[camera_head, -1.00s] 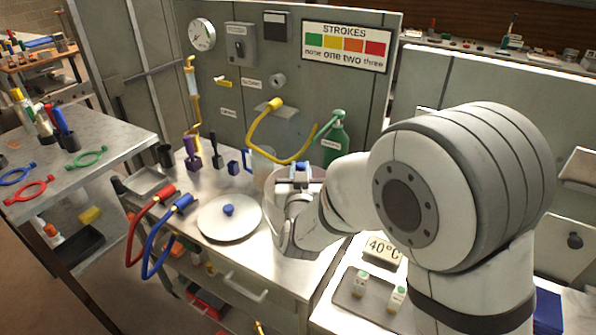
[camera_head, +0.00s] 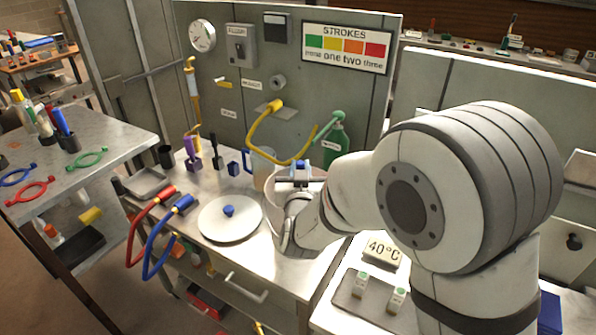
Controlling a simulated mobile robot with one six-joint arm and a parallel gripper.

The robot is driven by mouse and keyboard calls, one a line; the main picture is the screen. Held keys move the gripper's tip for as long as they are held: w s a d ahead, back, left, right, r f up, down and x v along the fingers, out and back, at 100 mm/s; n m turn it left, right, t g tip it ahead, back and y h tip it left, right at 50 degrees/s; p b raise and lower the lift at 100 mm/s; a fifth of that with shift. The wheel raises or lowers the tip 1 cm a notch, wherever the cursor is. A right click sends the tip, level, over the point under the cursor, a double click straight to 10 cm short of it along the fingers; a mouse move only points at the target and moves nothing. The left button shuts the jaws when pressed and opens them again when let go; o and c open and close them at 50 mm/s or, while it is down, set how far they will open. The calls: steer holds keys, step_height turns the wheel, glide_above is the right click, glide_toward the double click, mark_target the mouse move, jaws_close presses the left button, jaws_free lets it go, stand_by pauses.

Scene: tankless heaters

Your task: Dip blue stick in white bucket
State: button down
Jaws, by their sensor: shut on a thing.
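The white bucket (camera_head: 272,213) stands on the metal bench, right of the round white lid with a blue knob (camera_head: 229,211). It is partly hidden behind my wrist. My gripper (camera_head: 296,170) is over the bucket, its fingers mostly hidden by the wrist. A small light-blue part (camera_head: 301,163) shows at the gripper and seems to be the blue stick it is shut on. The stick's lower end is hidden, so I cannot tell whether it is inside the bucket.
A clear jug with a blue handle (camera_head: 261,166) and a green bottle (camera_head: 334,146) stand behind the bucket. A yellow hose (camera_head: 262,125) arches from the back panel. Red (camera_head: 142,222) and blue hoses (camera_head: 160,235) hang at the bench's left edge.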

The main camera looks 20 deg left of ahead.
step_height(320, 180, up, 13)
steer(key=p, duration=0.6)
stand_by(0.3)
steer(key=shift+r, duration=0.15)
